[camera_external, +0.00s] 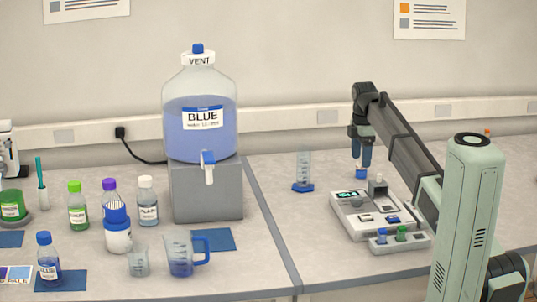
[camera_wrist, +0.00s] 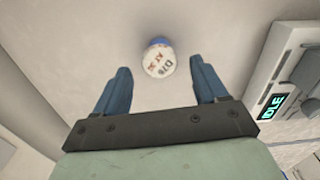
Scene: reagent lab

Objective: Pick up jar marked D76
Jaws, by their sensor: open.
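The jar marked D76 (camera_wrist: 159,62) shows in the wrist view, with a white, round marked face and a blue edge on its far side. It stands on the pale bench, between and slightly beyond my fingertips in the picture. My gripper (camera_wrist: 162,68) is open, with one blue finger to each side of the jar and no visible contact. In the external view my gripper (camera_external: 362,158) points down just behind the white instrument. A brighter blue patch shows directly below the fingers there; I cannot tell whether it is the jar.
The white instrument (camera_external: 372,216) stands close to my gripper; its IDLE display (camera_wrist: 273,106) is at right in the wrist view. A graduated cylinder (camera_external: 304,168) stands left of it. The big BLUE carboy (camera_external: 201,135), several bottles and a blue-handled jug (camera_external: 182,255) are farther left.

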